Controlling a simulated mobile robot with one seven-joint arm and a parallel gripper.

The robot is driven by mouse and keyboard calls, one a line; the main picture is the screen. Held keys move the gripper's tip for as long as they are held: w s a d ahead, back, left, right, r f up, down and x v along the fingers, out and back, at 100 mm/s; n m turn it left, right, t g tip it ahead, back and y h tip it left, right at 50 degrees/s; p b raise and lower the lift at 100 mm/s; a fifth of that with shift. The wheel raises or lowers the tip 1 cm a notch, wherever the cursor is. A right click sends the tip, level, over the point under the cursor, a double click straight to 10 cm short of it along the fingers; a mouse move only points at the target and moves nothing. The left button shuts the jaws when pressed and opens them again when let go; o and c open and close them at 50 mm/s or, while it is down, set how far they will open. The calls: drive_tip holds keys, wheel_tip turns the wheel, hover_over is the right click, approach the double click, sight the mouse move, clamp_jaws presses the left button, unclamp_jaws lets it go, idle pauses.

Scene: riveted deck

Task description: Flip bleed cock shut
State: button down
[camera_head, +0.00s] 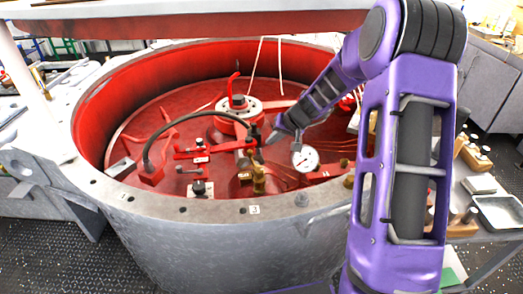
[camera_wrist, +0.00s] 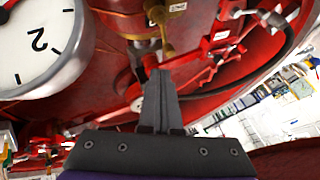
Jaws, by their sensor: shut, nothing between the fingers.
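A small brass cock (camera_head: 258,180) stands upright inside the red drum, near its front wall. In the wrist view a brass fitting with a thin stem (camera_wrist: 167,42) shows just beyond my fingertips; it looks like the same cock. My gripper (camera_head: 270,138) reaches in from the right and points down-left, above and behind the brass body. Its fingers are together and empty in the wrist view (camera_wrist: 158,75). I cannot tell whether the tips touch the stem or a red part behind it. The cock's handle position is hard to make out.
A white dial gauge (camera_head: 305,159) stands just right of my gripper and looms large in the wrist view (camera_wrist: 35,42). A black hose (camera_head: 190,116) arches at left. Red clamps and a hub (camera_head: 238,104) fill the drum floor. The drum's grey rim (camera_head: 180,203) surrounds everything.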

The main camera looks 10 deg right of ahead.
sight(252, 160)
drive_tip(key=x, duration=0.9)
drive_tip(key=shift+w+a+f, duration=0.15)
drive_tip(key=shift+f, duration=0.1)
drive_tip(key=shift+w+f, duration=0.1)
